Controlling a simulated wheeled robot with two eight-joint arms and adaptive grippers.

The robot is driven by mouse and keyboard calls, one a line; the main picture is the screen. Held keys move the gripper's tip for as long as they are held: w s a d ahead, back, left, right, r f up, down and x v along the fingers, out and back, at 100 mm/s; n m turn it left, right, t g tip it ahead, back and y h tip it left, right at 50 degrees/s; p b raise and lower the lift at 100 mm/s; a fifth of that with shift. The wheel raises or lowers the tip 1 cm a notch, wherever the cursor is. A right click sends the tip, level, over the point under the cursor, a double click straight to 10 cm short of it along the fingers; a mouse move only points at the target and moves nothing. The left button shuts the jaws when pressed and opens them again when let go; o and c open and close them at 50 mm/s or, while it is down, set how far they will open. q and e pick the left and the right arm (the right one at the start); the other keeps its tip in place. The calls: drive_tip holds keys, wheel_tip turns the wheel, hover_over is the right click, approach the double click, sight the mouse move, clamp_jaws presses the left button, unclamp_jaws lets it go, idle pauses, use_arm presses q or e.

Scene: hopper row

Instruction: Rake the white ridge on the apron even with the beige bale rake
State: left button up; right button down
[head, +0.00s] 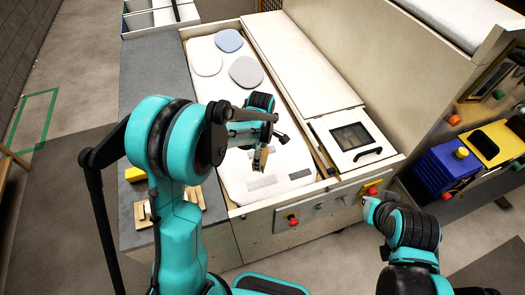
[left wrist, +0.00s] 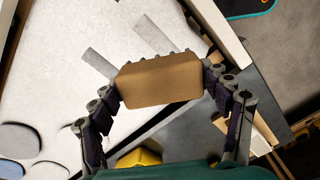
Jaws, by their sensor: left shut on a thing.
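My left gripper (head: 262,152) is shut on the beige bale rake (left wrist: 160,82), a tan block with dark teeth along its far edge. The rake also shows in the head view (head: 260,160), partly hidden by the gripper, over the near part of the apron. The white apron (head: 235,170) is a long, low-walled surface with two short grey strips (head: 264,182) near its front end. I cannot make out a distinct ridge in the white, nor tell whether the teeth touch it. My right gripper (head: 372,210) is low by the front panel, its fingers unclear.
Blue (head: 229,40), cream (head: 207,63) and grey (head: 246,71) rounded pads lie at the apron's far end. A dark-windowed hatch (head: 352,138) stands to the right. A yellow block (head: 135,174) sits on the grey counter (head: 150,85) left.

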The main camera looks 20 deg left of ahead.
use_arm(q)
drive_tip(key=shift+w+d+f, duration=0.1)
drive_tip(key=shift+w+f, duration=0.05)
drive_tip(key=shift+w, duration=0.2)
drive_tip(key=shift+s, duration=0.1)
use_arm(e)
drive_tip(key=shift+w+f, duration=0.25)
drive_tip(key=shift+w, duration=0.05)
drive_tip(key=shift+s, duration=0.1)
use_arm(q)
drive_tip(key=shift+d+f+b, duration=0.1)
drive_tip(key=shift+f+b, duration=0.1)
drive_tip(key=shift+b, duration=0.4)
drive_tip(key=w+d+f+m+b, duration=0.4)
drive_tip(key=d+f+m+b, duration=0.2)
drive_tip(key=m+b, duration=0.5)
wheel_tip(320, 180, down, 2)
drive_tip(key=b, duration=0.3)
drive_tip(key=shift+w+d+f, duration=0.2)
drive_tip(key=shift+d+f, duration=0.05)
use_arm(e)
wheel_tip(320, 180, down, 15)
